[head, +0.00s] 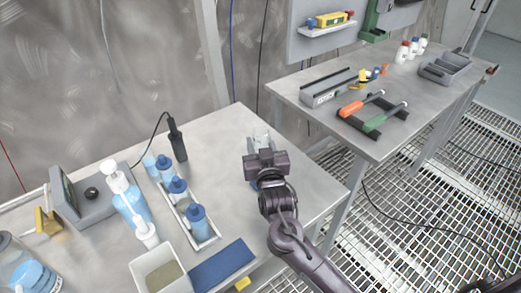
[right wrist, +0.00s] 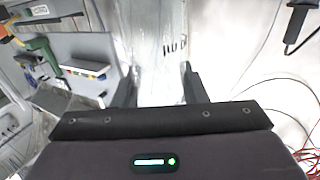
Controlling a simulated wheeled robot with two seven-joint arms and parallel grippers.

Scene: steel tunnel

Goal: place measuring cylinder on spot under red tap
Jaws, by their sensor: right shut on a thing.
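My right gripper (head: 262,145) is over the right part of the near table, its arm coming in from the lower right. It is shut on a clear, see-through measuring cylinder (right wrist: 162,45), whose dark printed marks show between the two fingers in the right wrist view. In the head view, only a pale clear bit of the cylinder (head: 261,133) shows past the gripper; the rest is hidden. I cannot tell whether it touches the table. I cannot make out a red tap or the spot under it. My left gripper is not in view.
The near table (head: 310,195) holds a white tray of blue-capped bottles (head: 205,243), a pump bottle (head: 130,200), a black handheld device (head: 177,140) and a blue mat (head: 222,264). A second table (head: 365,145) at the right holds screwdrivers (head: 362,104). Grated floor lies between.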

